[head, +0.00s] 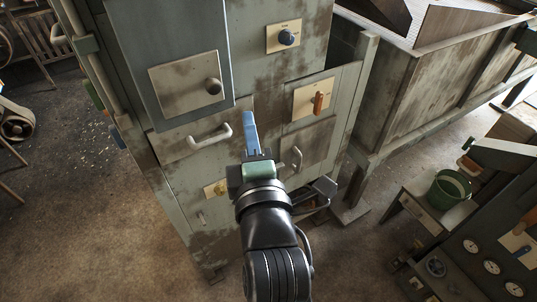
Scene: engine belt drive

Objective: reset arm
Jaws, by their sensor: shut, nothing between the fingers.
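My gripper (251,133) is in the middle of the head view, at the end of my black arm. Its blue fingers are together and hold nothing. It stands in front of the grey-green cabinet (180,215); I cannot tell how far it is from the cabinet face. Part of the cabinet's lower front is hidden behind my arm.
The cabinet carries a pale drawer handle (210,137), a dark knob (288,37) and an orange lever (318,103). A large bin (405,105) stands to the right. A green bucket (449,190) sits at the lower right. Bare floor (80,220) lies at the left.

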